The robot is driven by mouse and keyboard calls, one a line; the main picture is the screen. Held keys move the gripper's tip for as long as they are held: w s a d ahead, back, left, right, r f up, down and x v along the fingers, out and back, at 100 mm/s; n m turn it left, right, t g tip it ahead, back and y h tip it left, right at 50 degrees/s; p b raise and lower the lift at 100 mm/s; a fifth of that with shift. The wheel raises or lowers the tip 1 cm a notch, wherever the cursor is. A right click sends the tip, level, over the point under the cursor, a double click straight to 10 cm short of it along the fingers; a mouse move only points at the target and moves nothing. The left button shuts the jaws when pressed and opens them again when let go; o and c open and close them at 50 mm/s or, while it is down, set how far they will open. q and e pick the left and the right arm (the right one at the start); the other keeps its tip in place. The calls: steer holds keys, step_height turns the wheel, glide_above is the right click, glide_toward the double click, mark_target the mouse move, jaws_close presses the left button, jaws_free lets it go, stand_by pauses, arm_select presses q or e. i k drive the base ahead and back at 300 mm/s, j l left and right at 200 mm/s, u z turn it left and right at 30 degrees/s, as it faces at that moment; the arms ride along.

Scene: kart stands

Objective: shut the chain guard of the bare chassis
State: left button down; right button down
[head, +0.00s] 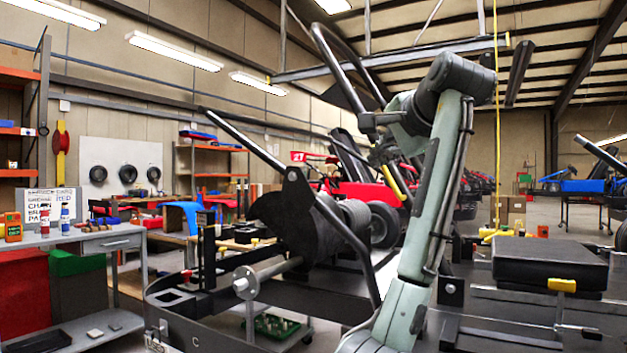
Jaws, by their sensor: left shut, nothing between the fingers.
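The bare chassis (190,303) is a dark frame low in the middle, marked with a letter C, with a grey axle and hub (246,283) at its near end. A dark plate (283,218) stands upright above the axle; it looks like the chain guard, but I cannot tell for sure or how far open it is. My left gripper (367,124) is high above the chassis, up and to the right of the plate. It is shut and empty, apart from the plate. My left forearm hides part of the chassis's right side. My right gripper is out of view.
A workbench (112,243) with small bottles stands at left. A black box with a yellow tab (562,285) sits at right. A slanted bar (240,138) rises above the plate. Red karts (360,192) stand behind. A green tray (278,326) lies below the chassis.

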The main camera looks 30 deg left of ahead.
mark_target(308, 233)
steer(key=i+j, duration=0.3)
steer(key=j, duration=0.15)
steer(key=i+j, duration=0.3)
steer(key=j, duration=0.15)
